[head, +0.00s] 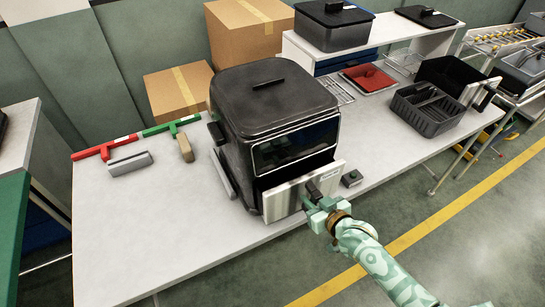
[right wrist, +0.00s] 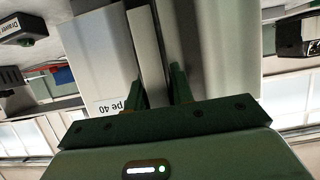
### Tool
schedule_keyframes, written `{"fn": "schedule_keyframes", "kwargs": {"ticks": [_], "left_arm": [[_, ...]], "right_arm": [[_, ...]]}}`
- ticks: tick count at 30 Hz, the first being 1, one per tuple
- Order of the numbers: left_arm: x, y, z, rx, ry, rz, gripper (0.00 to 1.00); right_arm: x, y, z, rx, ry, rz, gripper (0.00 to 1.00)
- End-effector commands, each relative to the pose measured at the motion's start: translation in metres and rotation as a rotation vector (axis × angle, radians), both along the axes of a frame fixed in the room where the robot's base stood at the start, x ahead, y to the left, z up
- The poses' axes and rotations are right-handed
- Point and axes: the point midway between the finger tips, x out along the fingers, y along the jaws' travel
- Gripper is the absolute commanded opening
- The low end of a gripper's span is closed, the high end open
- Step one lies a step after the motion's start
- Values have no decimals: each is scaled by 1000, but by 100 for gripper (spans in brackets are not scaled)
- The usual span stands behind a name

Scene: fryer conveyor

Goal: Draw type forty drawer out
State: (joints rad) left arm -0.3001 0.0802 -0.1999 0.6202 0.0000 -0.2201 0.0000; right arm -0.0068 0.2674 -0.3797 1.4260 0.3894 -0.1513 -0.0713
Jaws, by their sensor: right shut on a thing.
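The black fryer (head: 270,105) stands on the white table, with a dark window above its drawer. The pale drawer front (head: 281,202) sits low on the fryer and stands a little forward of its body. My right gripper (head: 316,199) is at the drawer's dark handle (head: 325,180) and shut on it. In the right wrist view the handle bar (right wrist: 148,60) lies between the fingers of my right gripper (right wrist: 154,88). A label (right wrist: 113,107) ending in "pe 40" shows on the drawer front there. My left gripper is not in view.
A small dark box (head: 351,178) sits right of the drawer. A black basket (head: 428,110) and another open drawer (head: 447,75) stand farther right. Red (head: 105,148) and green (head: 171,126) tools lie left. Cardboard boxes (head: 247,30) stand behind. The floor in front is clear.

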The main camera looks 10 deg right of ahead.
Motion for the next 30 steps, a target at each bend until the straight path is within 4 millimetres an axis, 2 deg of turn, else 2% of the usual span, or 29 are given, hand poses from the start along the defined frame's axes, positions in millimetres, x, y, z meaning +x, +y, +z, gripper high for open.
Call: {"fn": "schedule_keyframes", "kwargs": {"ticks": [11,12,15,20,21,22,23,30], "left_arm": [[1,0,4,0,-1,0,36],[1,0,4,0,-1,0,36],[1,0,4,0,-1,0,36],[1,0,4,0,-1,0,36],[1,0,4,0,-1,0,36],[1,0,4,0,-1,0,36],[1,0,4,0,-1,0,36],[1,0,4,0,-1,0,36]], "right_arm": [[-8,-3,-1,-2,1,1,0],[-8,-3,-1,-2,1,1,26],[-8,-3,-1,-2,2,0,49],[-8,-3,0,-2,2,0,49],[-9,-3,-3,-4,7,2,52],[-9,-3,-3,-4,7,2,60],[-9,-3,-3,-4,6,2,64],[-8,-3,-1,-2,3,0,64]]}}
